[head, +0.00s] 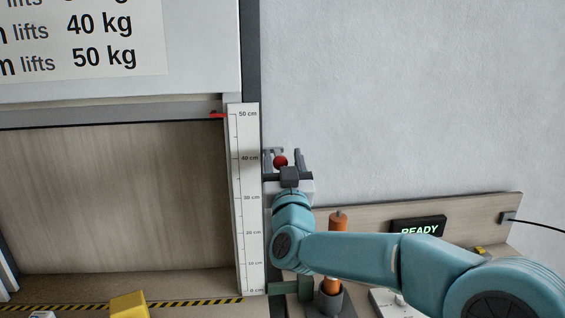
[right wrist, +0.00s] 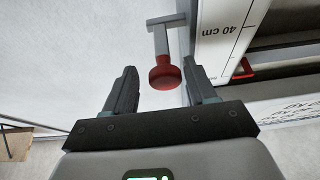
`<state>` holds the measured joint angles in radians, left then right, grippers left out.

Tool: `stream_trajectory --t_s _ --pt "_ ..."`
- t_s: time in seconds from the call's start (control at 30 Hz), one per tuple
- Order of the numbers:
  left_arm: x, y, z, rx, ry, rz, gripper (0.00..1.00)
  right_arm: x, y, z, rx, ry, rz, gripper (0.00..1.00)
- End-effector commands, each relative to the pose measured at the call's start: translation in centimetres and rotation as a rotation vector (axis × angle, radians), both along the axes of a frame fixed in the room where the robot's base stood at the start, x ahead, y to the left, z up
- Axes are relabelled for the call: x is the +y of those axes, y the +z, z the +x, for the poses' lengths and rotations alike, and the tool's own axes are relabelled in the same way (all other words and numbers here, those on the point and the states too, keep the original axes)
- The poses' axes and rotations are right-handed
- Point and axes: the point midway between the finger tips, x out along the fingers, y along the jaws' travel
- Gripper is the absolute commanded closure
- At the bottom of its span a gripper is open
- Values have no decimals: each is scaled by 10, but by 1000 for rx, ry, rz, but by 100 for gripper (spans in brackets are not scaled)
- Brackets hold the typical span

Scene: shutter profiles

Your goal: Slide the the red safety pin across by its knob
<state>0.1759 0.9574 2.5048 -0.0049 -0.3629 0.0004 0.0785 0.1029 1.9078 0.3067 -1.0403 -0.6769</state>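The red safety pin's round knob (head: 280,161) shows just right of the white centimetre scale, near the 40 cm mark. My right gripper (head: 283,160) is open at the knob. In the right wrist view the fingers of my right gripper (right wrist: 160,66) stand on either side of the knob, with gaps on both sides; the knob is nearer the right finger. My left gripper is not in view.
The scale (head: 244,200) stands beside the shutter opening, with a red pointer (head: 217,115) near 50 cm. A shelf at lower right holds an orange cylinder (head: 338,222) and a READY display (head: 419,228). A yellow block (head: 129,305) lies at lower left. The wall right of the knob is bare.

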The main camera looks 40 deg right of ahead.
Motion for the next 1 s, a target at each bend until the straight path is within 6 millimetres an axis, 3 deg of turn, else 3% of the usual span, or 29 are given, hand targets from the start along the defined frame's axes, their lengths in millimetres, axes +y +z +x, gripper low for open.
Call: stream_trajectory --t_s 0.23,0.7,1.0 --pt "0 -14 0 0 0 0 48 12 -13 -18 2 4 1 44" --pt "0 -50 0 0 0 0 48 67 -56 -110 -3 4 1 44" --pt "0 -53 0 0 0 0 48 78 -63 -130 -2 -1 1 44"
